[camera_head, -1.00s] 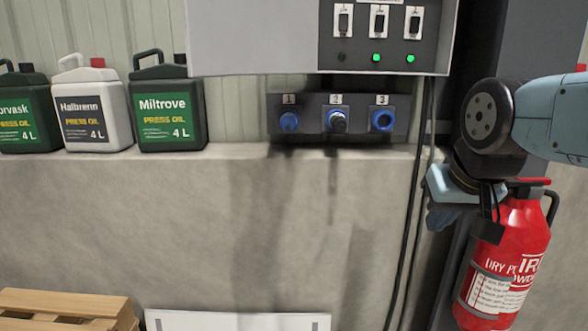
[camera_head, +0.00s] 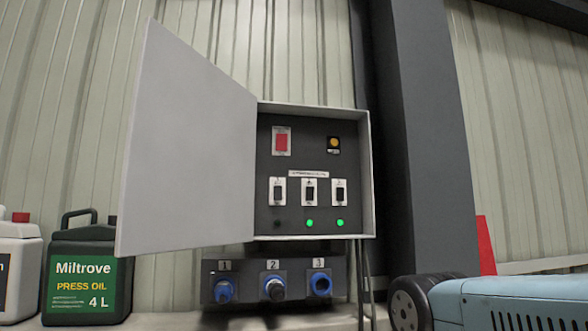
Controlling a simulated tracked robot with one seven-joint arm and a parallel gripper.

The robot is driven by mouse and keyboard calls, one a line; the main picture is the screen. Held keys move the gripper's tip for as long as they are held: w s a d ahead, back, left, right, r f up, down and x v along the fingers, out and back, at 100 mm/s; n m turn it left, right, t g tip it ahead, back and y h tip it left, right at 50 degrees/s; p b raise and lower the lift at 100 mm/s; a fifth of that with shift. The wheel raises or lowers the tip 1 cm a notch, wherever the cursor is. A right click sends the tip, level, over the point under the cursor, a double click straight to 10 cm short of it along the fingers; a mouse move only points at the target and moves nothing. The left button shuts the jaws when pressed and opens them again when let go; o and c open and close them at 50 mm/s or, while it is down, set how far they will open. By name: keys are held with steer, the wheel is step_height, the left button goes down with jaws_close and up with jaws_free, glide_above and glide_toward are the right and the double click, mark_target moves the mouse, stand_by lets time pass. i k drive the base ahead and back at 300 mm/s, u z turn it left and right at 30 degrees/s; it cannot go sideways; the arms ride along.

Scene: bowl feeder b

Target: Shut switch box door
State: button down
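The switch box (camera_head: 365,170) is a light grey cabinet on the corrugated wall, in the middle of the head view. Its door (camera_head: 185,150) stands wide open, hinged on the box's left edge and swung out to the left. Inside is a dark panel (camera_head: 300,165) with a red switch, a yellow button and three rocker switches. Two green lamps are lit below the middle and right switches; the left lamp is dark. My gripper is out of the picture.
Three numbered blue sockets (camera_head: 273,288) sit below the box, with a plug in the middle one. Oil canisters (camera_head: 88,270) stand on the ledge at the left, below the door. A dark column (camera_head: 425,130) rises right of the box.

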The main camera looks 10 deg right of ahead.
mark_target(187, 182)
steer(key=u, duration=0.5)
steer(key=k, duration=1.25)
steer(key=u, duration=1.1)
steer(key=i, duration=1.5)
steer(key=z, duration=0.45)
